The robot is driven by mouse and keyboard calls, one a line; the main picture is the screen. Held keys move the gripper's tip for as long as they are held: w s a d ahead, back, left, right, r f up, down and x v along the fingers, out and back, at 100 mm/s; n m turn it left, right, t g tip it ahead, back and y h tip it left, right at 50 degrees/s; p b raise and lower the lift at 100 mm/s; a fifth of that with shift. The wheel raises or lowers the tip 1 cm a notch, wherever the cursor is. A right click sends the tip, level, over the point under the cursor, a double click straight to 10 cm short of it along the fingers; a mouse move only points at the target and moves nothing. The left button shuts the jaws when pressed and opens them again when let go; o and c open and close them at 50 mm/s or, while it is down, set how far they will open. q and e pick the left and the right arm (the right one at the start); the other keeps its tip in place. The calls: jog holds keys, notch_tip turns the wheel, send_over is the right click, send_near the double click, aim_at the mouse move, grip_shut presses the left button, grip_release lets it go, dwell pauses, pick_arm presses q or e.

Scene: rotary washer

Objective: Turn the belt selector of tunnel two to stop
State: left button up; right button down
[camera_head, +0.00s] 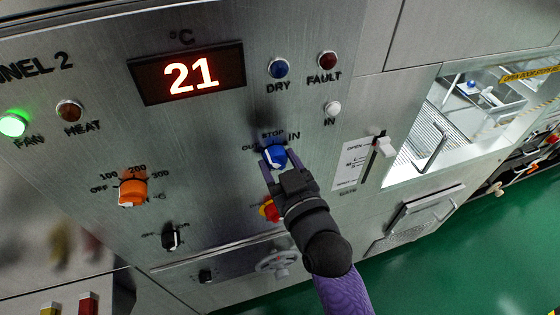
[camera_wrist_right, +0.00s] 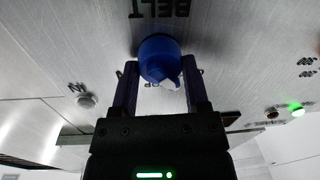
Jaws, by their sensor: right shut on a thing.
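The belt selector is a blue knob (camera_head: 274,156) with a white pointer, on the steel panel lettered "NEL 2". The labels OU, STOP and IN stand around it, OU partly hidden. In the head view its pointer seems to lie toward the lower left, but the fingers partly cover it. My right gripper (camera_head: 277,167) has one finger on each side of the knob and is shut on it. In the right wrist view the blue knob (camera_wrist_right: 158,58) sits between the two fingers (camera_wrist_right: 160,88), below the upside-down word BELT. My left gripper is not in view.
An orange temperature knob (camera_head: 132,190), a black switch (camera_head: 171,238) and a red-and-yellow button (camera_head: 269,210) sit on the panel nearby. A display (camera_head: 188,74) reads 21. A gate lever (camera_head: 381,147) stands to the right. The green FAN lamp (camera_head: 13,125) is lit.

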jog(key=m+p, duration=0.1)
jog(key=m, duration=0.2)
jog(key=shift+m+p, duration=0.3)
jog(key=shift+p, duration=0.1)
jog(key=shift+m+t+p, duration=0.4)
jog(key=shift+m+p, duration=0.15)
jog(key=shift+m, duration=1.75)
jog(key=shift+c, duration=0.4)
grip_release()
jog(key=v, duration=1)
jog(key=shift+b, duration=0.4)
